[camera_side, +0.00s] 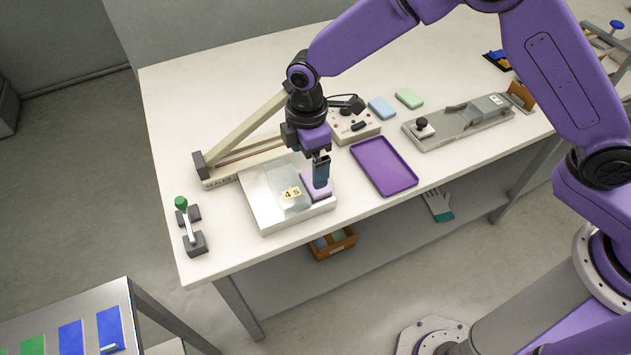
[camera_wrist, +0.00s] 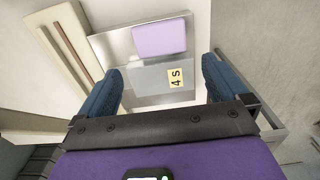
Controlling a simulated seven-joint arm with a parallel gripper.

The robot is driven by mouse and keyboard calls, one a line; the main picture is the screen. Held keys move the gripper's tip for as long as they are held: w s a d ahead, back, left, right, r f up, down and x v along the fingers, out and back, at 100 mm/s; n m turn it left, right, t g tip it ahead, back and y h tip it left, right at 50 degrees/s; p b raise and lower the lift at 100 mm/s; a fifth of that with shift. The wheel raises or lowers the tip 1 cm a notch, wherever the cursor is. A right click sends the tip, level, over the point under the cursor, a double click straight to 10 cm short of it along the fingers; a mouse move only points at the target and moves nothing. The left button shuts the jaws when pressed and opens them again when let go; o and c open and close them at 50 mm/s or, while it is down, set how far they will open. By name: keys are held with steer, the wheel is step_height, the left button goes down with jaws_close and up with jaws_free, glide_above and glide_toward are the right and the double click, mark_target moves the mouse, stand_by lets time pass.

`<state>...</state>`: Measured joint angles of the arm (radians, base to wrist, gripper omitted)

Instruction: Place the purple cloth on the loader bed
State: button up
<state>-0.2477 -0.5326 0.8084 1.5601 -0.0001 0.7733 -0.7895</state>
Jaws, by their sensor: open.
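The purple cloth (camera_side: 309,181), a pale lilac folded pad, lies flat on the right front part of a low metal bed (camera_side: 262,207) beside the sealer. The bed bears a yellow label reading "4 S", and I take it for the loader bed. The wrist view shows the cloth (camera_wrist: 160,38) near one edge of the bed (camera_wrist: 110,45). My gripper (camera_side: 320,186) is pointing down over the cloth and hides part of it. In the wrist view my gripper (camera_wrist: 163,65) has its two blue fingers spread, with nothing held between them. Whether the fingertips touch the cloth is unclear.
An empty purple tray (camera_side: 385,166) lies right of the bed. The sealer (camera_side: 245,150) and a control box (camera_side: 353,124) stand behind. Blue (camera_side: 382,108) and green (camera_side: 408,98) cloths lie farther back. A grey fixture (camera_side: 460,122) is at right, a green-knobbed lever (camera_side: 187,228) at left.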

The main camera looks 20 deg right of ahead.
mark_target(306, 177)
steer(key=f, duration=0.3)
steer(key=d+f, duration=0.1)
steer(key=f, duration=0.1)
steer(key=shift+s, duration=0.15)
steer(key=shift+f, duration=0.65)
steer(key=shift+c, duration=0.3)
steer(key=c, duration=1)
steer(key=shift+o, duration=0.2)
steer(key=shift+a+r, duration=0.1)
steer(key=shift+r, duration=0.05)
